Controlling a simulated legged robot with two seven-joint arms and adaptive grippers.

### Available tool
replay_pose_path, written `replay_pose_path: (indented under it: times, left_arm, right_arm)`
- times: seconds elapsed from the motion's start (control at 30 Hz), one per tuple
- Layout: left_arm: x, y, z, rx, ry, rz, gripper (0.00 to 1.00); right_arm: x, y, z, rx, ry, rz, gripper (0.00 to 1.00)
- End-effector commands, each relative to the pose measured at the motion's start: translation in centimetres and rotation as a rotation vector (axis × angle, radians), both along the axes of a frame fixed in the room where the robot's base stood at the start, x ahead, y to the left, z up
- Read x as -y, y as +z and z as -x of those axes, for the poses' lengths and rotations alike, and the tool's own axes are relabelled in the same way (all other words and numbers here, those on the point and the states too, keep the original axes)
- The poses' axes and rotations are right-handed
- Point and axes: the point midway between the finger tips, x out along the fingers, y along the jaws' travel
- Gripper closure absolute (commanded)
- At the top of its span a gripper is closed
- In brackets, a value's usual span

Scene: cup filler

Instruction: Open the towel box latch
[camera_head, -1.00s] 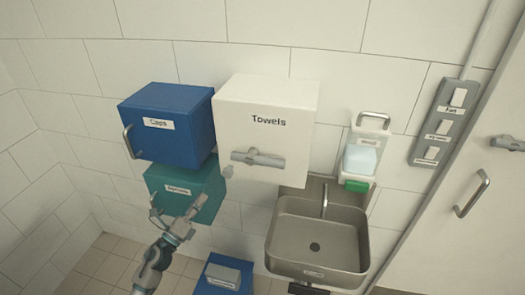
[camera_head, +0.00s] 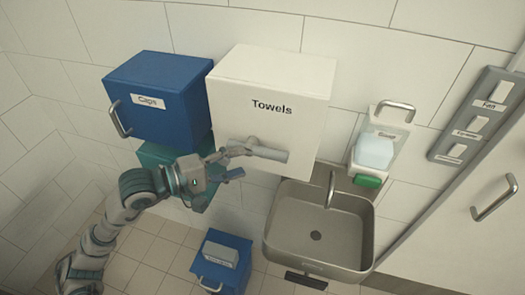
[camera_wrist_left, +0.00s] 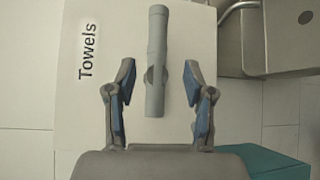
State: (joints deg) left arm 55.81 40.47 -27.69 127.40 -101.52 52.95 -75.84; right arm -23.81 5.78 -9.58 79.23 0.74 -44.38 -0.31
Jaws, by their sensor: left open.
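The white towel box (camera_head: 238,98), labelled "Towels", hangs on the tiled wall. Its grey bar-shaped latch (camera_head: 268,153) is on the lower front face. My left gripper (camera_head: 236,162) is at the left end of the latch and overlaps it in the head view. In the left wrist view, the latch (camera_wrist_left: 156,60) lies lengthwise ahead, and the open fingers of my left gripper (camera_wrist_left: 158,85) are on either side of its near part, with gaps on both sides. The box front (camera_wrist_left: 90,100) fills the middle of that view. My right gripper is not seen.
A blue "Caps" box (camera_head: 160,110) hangs left of the towel box, with a teal box (camera_head: 160,158) below it, partly behind my left arm. A sink (camera_head: 320,225) and soap dispenser (camera_head: 375,150) are to the right. A blue bin (camera_head: 222,262) stands on the floor.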

Motion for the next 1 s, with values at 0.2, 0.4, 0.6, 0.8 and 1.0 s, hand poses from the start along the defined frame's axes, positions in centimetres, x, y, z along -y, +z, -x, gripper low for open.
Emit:
replay_pose_path:
  times: [0.2, 0.4, 0.6, 0.8, 1.0]
  left_arm:
    - [4.8, -0.3, -1.9, 0.001, -0.006, 0.000, 0.47]
    - [5.7, -0.8, -3.2, 0.000, 0.000, 0.009, 0.47]
    - [5.6, -1.0, -3.5, -0.001, 0.001, 0.014, 0.47]
    - [6.6, -1.0, -3.5, -0.001, -0.002, 0.006, 0.53]
    - [7.5, -1.0, -3.4, -0.001, -0.003, 0.000, 1.00]
  right_arm:
    - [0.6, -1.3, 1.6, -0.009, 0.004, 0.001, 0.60]
    - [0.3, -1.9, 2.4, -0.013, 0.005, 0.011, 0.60]
    - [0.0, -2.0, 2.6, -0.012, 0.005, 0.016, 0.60]
    - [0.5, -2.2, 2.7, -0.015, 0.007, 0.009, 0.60]
    - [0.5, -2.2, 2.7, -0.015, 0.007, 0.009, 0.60]
